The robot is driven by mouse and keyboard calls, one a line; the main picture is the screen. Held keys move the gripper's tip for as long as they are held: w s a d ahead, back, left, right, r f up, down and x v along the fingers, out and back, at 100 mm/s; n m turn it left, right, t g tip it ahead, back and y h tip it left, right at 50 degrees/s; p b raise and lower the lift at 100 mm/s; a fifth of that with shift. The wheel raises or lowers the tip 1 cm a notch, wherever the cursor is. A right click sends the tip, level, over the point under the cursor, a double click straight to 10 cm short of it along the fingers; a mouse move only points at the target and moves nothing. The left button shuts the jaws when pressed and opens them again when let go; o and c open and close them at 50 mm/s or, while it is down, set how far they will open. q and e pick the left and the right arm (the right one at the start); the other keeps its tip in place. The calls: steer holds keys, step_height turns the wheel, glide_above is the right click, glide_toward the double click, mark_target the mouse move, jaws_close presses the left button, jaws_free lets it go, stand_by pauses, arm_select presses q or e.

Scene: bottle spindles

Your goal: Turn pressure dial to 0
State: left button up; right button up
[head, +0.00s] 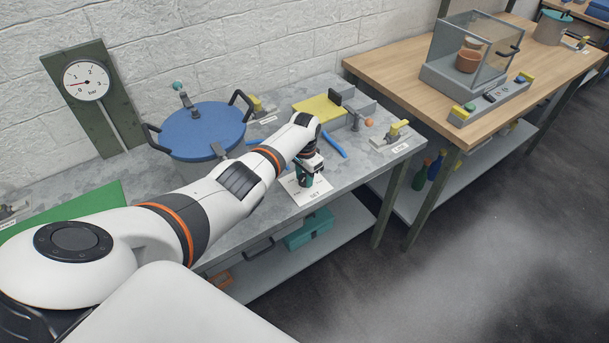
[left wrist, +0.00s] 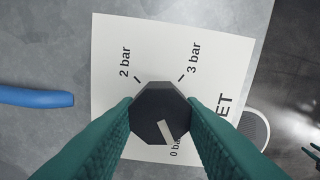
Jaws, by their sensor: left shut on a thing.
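The pressure dial (left wrist: 155,108) is a dark faceted knob on a white card (left wrist: 110,50) marked 2 bar, 3 bar and 0 bar. Its pale pointer mark is directed down toward the 0 bar label, which is partly covered. My left gripper (left wrist: 160,112) is shut on the dial, with a green finger on each side. In the head view my left gripper (head: 307,180) is over the SET card (head: 314,198) at the bench's front edge. A round gauge (head: 87,80) in bar hangs at the left; its red needle points left. My right gripper is not in view.
A blue-lidded pot (head: 203,131) stands behind my left arm. A blue handle (head: 334,145), a yellow plate (head: 318,109) and a yellow-handled valve (head: 398,131) lie to the right. A wooden table (head: 400,65) holds a glass case (head: 475,55). Teal box (head: 310,229) sits on the lower shelf.

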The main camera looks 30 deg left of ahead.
mark_target(304, 177)
arm_select(q)
steer(key=shift+w, duration=0.1)
steer(key=o, duration=1)
steer(key=shift+r, duration=0.1)
steer(key=shift+r, duration=0.35)
step_height(304, 177, up, 11)
steer(key=shift+r, duration=0.1)
